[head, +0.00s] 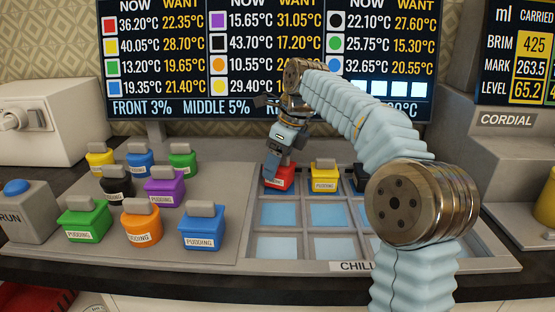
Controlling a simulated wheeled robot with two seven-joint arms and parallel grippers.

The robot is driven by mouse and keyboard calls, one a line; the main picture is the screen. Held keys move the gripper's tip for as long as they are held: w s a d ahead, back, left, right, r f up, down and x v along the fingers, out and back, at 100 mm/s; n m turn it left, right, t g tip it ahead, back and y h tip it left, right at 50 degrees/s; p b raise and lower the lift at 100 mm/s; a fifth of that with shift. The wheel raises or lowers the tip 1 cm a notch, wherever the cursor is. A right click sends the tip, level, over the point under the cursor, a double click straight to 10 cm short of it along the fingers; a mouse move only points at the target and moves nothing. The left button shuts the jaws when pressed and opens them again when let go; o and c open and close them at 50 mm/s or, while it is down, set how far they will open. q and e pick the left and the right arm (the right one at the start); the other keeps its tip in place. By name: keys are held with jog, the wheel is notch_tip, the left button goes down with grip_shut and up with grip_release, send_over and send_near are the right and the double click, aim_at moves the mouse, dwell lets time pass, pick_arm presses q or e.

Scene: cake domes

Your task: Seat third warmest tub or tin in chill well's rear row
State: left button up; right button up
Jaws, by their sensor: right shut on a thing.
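My right gripper (279,160) points down at the rear-left of the chill well (292,242), shut on a red tub (279,183). The red tub is in or just above the rear-left cell; whether it touches the bottom cannot be told. The screen (270,60) lists red at 36.20°C, yellow square at 40.05°C and black square at 43.70°C. My left gripper is not in view.
Several lidded pudding tubs stand on the grey tray (110,240) at left: yellow, blue, green, black, purple, orange. The visible middle and front cells of the well are empty. A RUN button box (27,215) is far left; a cordial machine (510,150) is right.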

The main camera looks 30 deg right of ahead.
jog(key=shift+f+b, duration=0.3)
jog(key=shift+f, duration=0.1)
dwell(0.3)
jog(key=o, duration=1.3)
jog(key=shift+s, duration=0.1)
jog(key=shift+o, duration=0.4)
jog(key=p+v, duration=0.2)
jog(key=v, duration=0.7)
jog(key=shift+r+p, duration=0.1)
jog(key=shift+p, duration=0.3)
jog(key=shift+v, duration=2.4)
